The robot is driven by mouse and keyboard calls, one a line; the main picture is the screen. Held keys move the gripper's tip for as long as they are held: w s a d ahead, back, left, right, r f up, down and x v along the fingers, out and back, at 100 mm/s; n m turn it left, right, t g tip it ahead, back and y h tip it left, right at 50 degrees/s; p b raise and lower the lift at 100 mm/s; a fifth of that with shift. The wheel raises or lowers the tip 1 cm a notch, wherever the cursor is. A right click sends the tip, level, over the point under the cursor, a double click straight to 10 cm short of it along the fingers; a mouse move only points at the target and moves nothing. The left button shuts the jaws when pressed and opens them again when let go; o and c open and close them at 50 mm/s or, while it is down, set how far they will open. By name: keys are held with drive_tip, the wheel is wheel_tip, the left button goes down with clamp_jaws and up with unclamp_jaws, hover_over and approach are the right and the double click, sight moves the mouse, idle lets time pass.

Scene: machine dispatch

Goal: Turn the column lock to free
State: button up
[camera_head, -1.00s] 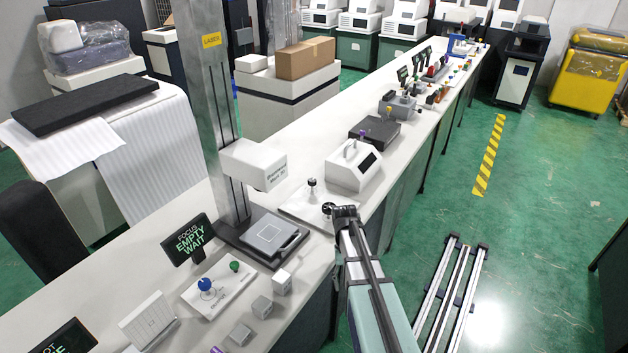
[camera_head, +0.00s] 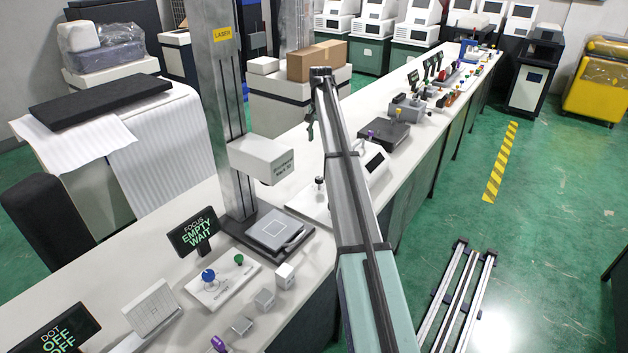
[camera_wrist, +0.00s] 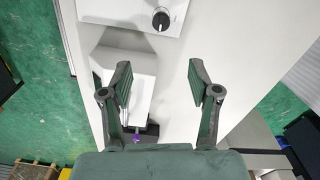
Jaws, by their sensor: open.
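The laser column (camera_head: 220,110) stands upright on the bench, with a white head (camera_head: 262,158) above a grey plate (camera_head: 273,232). No part is clearly labelled as the column lock. A white base plate (camera_head: 308,204) with a small black knob (camera_head: 319,184) lies to the right of the column, partly hidden by my arm. In the wrist view a black round knob (camera_wrist: 161,18) with a white pointer mark sits on a white plate at the top edge. My gripper (camera_wrist: 160,82) is open and empty above the bench, apart from that knob; it shows small in the head view (camera_head: 310,122).
A white box instrument (camera_wrist: 125,78) lies below my left finger in the wrist view. A panel with blue (camera_head: 208,275) and green knobs, small grey blocks (camera_head: 264,299) and display signs (camera_head: 193,232) occupy the near bench. Bare bench (camera_wrist: 182,60) shows between the fingers.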

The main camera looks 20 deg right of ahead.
sight(319, 178)
wheel_tip(319, 178, down, 17)
drive_tip(key=p, duration=0.5)
drive_tip(key=shift+f, duration=0.1)
drive_tip(key=c, duration=1.1)
